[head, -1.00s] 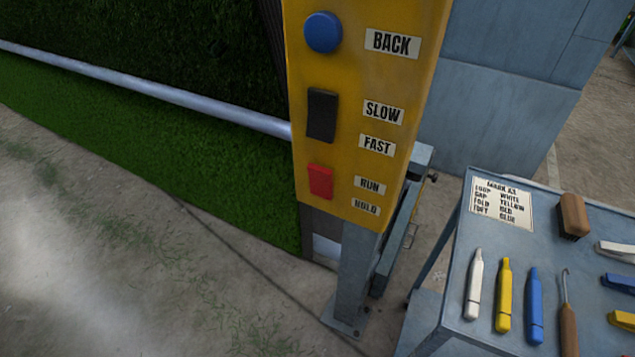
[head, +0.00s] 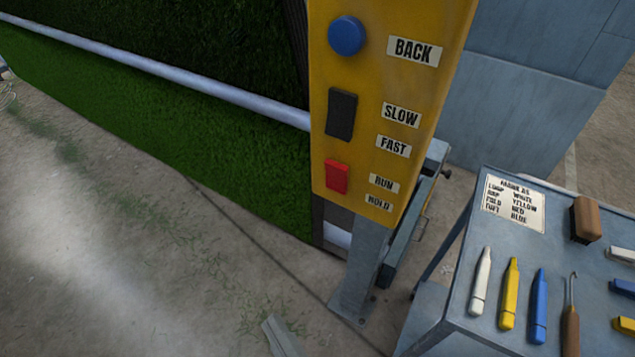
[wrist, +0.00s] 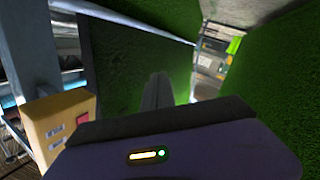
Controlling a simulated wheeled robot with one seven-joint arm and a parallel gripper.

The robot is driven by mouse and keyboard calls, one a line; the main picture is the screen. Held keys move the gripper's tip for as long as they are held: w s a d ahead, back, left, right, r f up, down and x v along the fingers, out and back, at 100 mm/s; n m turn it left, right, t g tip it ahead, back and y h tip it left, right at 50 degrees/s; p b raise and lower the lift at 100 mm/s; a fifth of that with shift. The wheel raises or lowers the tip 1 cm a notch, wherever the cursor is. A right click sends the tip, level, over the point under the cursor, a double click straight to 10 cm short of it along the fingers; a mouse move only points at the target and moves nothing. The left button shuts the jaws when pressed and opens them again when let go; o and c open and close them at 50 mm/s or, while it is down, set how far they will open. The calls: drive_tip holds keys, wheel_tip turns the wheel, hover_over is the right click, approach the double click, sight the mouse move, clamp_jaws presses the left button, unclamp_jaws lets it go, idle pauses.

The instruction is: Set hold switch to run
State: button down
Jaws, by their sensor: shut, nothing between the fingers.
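The hold switch is a red rocker (head: 336,177) low on the yellow control panel (head: 362,195). The RUN label (head: 384,183) sits to its upper right and the HOLD label (head: 379,203) to its lower right. I cannot tell which way the rocker is tipped. My gripper (wrist: 157,90) is shut and empty in the wrist view, in front of green turf. A grey tip, probably my gripper (head: 280,335), shows at the bottom of the head view, lower left of the panel and apart from it.
Above the red switch are a black SLOW/FAST rocker (head: 341,115) and a blue BACK button (head: 346,36). A cart (head: 440,305) with markers and tools stands to the right. Turf (head: 200,135) and a metal roller (head: 180,82) lie left of the panel. The ground in front is open.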

drive_tip(key=w+a+r+n+t+h+p, duration=0.1)
drive_tip(key=w+a+r+n, duration=0.2)
drive_tip(key=a, duration=0.4)
drive_tip(key=w+a+r+n+t+h, duration=0.1)
drive_tip(key=a+r+n, duration=0.25)
drive_tip(key=a, duration=0.25)
drive_tip(key=s+d+r+m+t+h, duration=0.2)
drive_tip(key=d+r+m+t+h, duration=0.15)
drive_tip(key=r+h, duration=0.8)
drive_tip(key=s+d+f+m+g+h, duration=0.1)
drive_tip(key=s+d+m+g+h, duration=0.1)
drive_tip(key=d+h, duration=0.4)
drive_tip(key=shift+s+d+m+g, duration=0.35)
drive_tip(key=shift+d+m+g, duration=0.4)
drive_tip(key=shift+d+m, duration=0.2)
drive_tip(key=shift+f+h, duration=0.1)
drive_tip(key=shift+h, duration=0.15)
drive_tip(key=p, duration=0.4)
approach(331, 172)
drive_tip(key=x, duration=0.5)
drive_tip(key=shift+w+d, duration=0.1)
drive_tip(key=shift+x, duration=0.8)
